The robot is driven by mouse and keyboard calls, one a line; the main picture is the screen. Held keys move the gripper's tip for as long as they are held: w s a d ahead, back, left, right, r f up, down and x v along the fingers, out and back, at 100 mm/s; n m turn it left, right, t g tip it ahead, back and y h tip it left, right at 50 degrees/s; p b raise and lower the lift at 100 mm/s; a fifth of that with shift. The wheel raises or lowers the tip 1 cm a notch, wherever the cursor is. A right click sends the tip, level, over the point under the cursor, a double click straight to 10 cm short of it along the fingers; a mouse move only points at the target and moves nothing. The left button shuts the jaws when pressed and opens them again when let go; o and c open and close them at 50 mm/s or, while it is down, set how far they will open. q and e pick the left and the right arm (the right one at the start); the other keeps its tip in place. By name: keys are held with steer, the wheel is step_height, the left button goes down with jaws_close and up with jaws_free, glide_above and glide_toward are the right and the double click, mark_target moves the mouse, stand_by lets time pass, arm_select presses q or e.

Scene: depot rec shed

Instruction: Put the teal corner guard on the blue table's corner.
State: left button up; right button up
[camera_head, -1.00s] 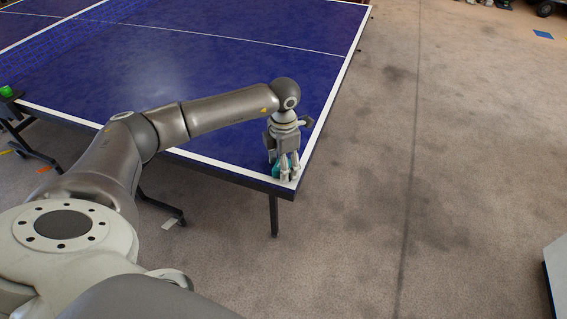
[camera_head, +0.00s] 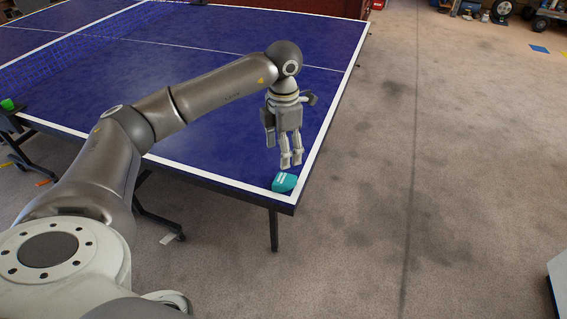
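The teal corner guard (camera_head: 284,182) lies at the near right corner of the blue table (camera_head: 225,130). It sits on the white edge lines, a little left of the corner's very tip. I cannot tell whether it is seated around the edge or only resting on top. My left gripper (camera_head: 291,163) is above and just behind the guard, pointing down, with a small gap between its fingertips and the guard. Its fingers look apart and hold nothing. My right gripper is not in view.
A net (camera_head: 80,55) crosses the table at the left, with a green item (camera_head: 8,104) at its near end. Carpeted floor (camera_head: 460,180) right of the table is clear. A pale box-like edge (camera_head: 559,285) shows at the lower right. Wheeled gear stands at the top right.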

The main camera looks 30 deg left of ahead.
arm_select(q)
steer(key=shift+r, duration=0.7)
